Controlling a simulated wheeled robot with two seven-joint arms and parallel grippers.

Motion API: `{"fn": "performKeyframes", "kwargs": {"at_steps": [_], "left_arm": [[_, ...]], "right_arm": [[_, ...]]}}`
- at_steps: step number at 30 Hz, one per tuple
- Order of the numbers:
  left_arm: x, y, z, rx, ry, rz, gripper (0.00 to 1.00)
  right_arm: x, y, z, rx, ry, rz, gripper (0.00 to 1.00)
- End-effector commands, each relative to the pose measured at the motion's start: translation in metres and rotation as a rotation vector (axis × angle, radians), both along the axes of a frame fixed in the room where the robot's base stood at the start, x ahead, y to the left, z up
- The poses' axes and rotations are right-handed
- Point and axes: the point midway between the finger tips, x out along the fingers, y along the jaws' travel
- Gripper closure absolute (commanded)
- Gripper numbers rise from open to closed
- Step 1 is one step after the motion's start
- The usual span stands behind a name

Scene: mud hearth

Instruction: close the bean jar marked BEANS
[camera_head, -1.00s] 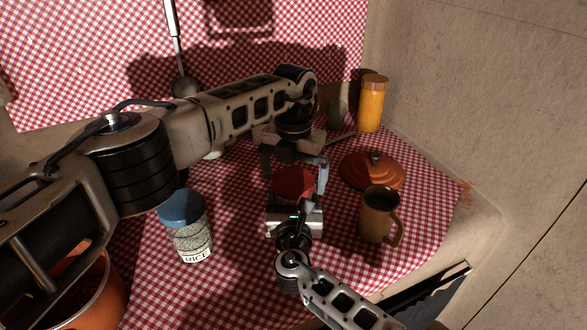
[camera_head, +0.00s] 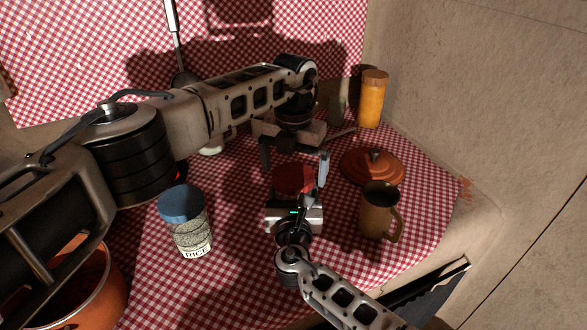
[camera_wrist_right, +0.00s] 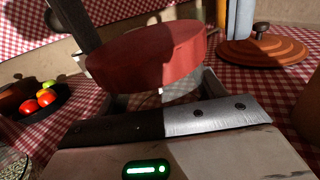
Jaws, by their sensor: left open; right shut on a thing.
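A round red lid (camera_head: 294,179) shows in the middle of the head view, over the front of my right gripper (camera_head: 294,205). In the right wrist view the red lid (camera_wrist_right: 150,57) looks tilted, just beyond my gripper's palm. My right gripper is shut on what seems to be the jar under the lid. The jar's body and any BEANS label are hidden, so I cannot tell how the lid sits. My left gripper (camera_head: 295,164) is open, pointing down, its fingers to either side above the lid and apart from it.
A RICE jar (camera_head: 187,222) with a blue lid stands left. A brown mug (camera_head: 380,212) and an orange-brown pot lid (camera_head: 372,166) are close on the right. An amber jar (camera_head: 372,99) stands at the back. An orange pot (camera_head: 88,290) is front left.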

Motion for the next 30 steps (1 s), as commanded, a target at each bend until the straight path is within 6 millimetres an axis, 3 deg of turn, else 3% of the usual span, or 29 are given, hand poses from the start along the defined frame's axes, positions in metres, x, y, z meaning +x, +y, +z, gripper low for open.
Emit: {"fn": "performKeyframes", "kwargs": {"at_steps": [9, 15, 21, 29, 30], "left_arm": [[0.001, 0.0, 0.065, -0.001, -0.004, 0.001, 0.0], [0.0, 0.0, 0.098, -0.001, -0.003, 0.002, 0.0], [0.0, 0.0, 0.111, 0.0, -0.001, 0.0, 0.0], [0.0, 0.0, 0.112, 0.0, -0.001, 0.0, 0.0], [0.0, 0.0, 0.112, 0.0, -0.001, 0.0, 0.0]], "right_arm": [[0.0, 0.0, -0.001, 0.001, 0.003, 0.0, 0.95], [0.0, 0.0, -0.001, 0.001, 0.003, 0.0, 0.95], [0.0, 0.0, -0.001, 0.001, 0.002, 0.0, 0.95], [0.0, 0.0, -0.001, 0.001, 0.003, 0.0, 0.95], [0.0, 0.0, -0.001, 0.001, 0.003, 0.0, 0.23]]}}
